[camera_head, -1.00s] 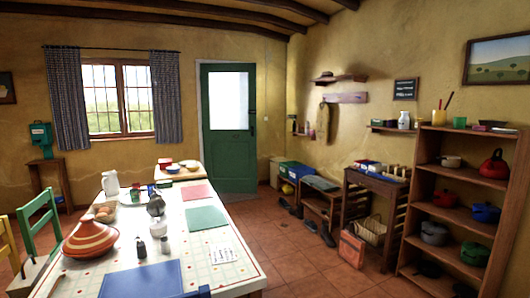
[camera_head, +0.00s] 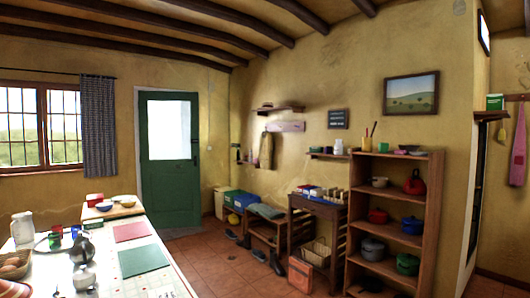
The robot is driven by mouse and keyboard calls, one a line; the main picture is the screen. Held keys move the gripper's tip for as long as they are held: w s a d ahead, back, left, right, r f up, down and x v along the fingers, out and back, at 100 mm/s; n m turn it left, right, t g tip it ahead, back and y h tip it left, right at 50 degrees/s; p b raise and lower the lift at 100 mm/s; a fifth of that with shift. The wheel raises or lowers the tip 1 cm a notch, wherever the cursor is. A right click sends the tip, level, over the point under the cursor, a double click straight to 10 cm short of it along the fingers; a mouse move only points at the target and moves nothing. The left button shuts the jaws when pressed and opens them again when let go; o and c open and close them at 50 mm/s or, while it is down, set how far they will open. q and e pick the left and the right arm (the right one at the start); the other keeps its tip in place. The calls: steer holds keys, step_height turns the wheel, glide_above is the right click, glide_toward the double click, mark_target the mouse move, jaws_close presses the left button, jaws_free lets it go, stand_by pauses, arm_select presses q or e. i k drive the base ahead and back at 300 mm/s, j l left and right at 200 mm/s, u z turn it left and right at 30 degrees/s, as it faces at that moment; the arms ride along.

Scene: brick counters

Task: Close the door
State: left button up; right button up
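A green door (camera_head: 172,190) with a tall pale glass pane (camera_head: 170,130) stands in the back wall, left of centre. It looks flush in its frame, though from here I cannot tell if it is fully latched. A small handle shows near its right edge. At the far right, a tall narrow opening or door edge (camera_head: 472,210) with dark and pale upright strips is seen at a steep angle. I cannot tell whether a door leaf is there. Neither of my grippers is in view.
A long table (camera_head: 178,255) with crockery fills the lower left. A wooden shelf (camera_head: 435,215) with pots stands at right. A low bench (camera_head: 262,232) and a side table (camera_head: 318,207) line the wall. Tiled floor (camera_head: 225,265) is free between table and shelf.

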mark_target(171, 190)
steer(key=i+l+z, duration=0.15)
steer(key=i+z, duration=0.3)
steer(key=i, duration=0.25)
steer(key=i+l, duration=0.1)
steer(key=i, duration=0.65)
steer(key=i+l, duration=0.15)
steer(key=i, duration=0.65)
steer(key=i+j+u, duration=0.15)
steer(key=i+u, duration=0.65)
steer(key=i+l+u, duration=0.15)
steer(key=i+u, duration=0.25)
steer(key=i+j+z, duration=0.45)
steer(key=i, duration=0.2)
steer(key=i+j+z, duration=0.45)
steer(key=i, duration=0.2)
steer(key=i+j+z, duration=0.4)
steer(key=j+z, duration=0.2)
steer(key=j, duration=0.15)
steer(key=i+j+z, duration=0.1)
steer(key=j+z, duration=0.2)
steer(key=j, duration=0.15)
steer(key=i+j+z, duration=0.1)
steer(key=j+z, duration=0.2)
steer(key=j, duration=0.15)
steer(key=j+z, duration=0.35)
steer(key=j, duration=0.45)
steer(key=u, duration=0.35)
